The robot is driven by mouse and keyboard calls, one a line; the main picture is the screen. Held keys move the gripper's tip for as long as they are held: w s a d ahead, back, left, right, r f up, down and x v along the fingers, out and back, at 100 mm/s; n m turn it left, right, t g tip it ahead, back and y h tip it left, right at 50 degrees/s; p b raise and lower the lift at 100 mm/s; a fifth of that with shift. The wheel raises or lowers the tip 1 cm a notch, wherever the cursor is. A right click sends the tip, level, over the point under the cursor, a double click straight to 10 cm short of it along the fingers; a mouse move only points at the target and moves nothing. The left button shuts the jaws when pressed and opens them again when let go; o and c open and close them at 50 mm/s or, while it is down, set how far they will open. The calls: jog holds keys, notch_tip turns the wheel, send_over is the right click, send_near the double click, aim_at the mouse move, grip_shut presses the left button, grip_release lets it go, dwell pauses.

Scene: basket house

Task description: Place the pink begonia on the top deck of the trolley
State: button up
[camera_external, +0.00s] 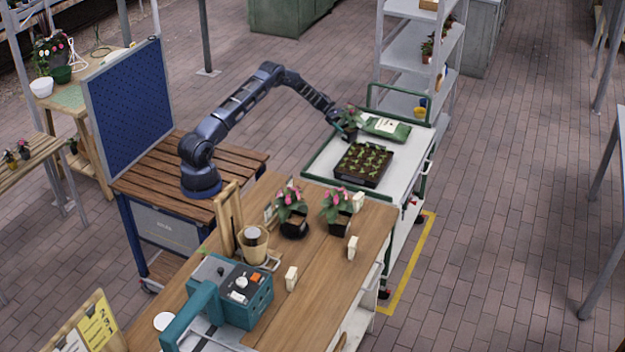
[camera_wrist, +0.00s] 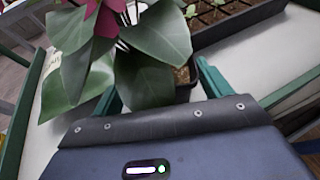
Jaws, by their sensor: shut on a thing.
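My gripper (camera_external: 338,122) is shut on a potted plant, the pink begonia (camera_external: 351,118), at the far left part of the trolley. In the wrist view the begonia (camera_wrist: 145,75) has large green leaves and a dark pink flower, and its pot sits between my two green fingers (camera_wrist: 158,95). Leaves hide much of the pot and the left finger. The trolley's white top deck (camera_external: 322,163) has a green frame. The plant is over the deck, behind the seedling tray; I cannot tell whether its pot touches the deck.
A black seedling tray (camera_external: 364,165) and a green-and-white bag (camera_external: 386,128) lie on the deck close to the held plant. Two more pink-flowered pots (camera_external: 292,208) (camera_external: 337,211) stand on the wooden table (camera_external: 322,262). A grey shelf rack (camera_external: 405,56) stands behind the trolley.

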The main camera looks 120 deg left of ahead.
jog(key=shift+f, duration=0.1)
jog(key=o, duration=1.1)
jog(key=shift+o, duration=0.2)
jog(key=shift+s+a+r, duration=0.1)
jog(key=shift+s+r, duration=0.1)
jog(key=v, duration=1.1)
jog(key=shift+s, duration=0.25)
jog(key=shift+w+r, duration=0.1)
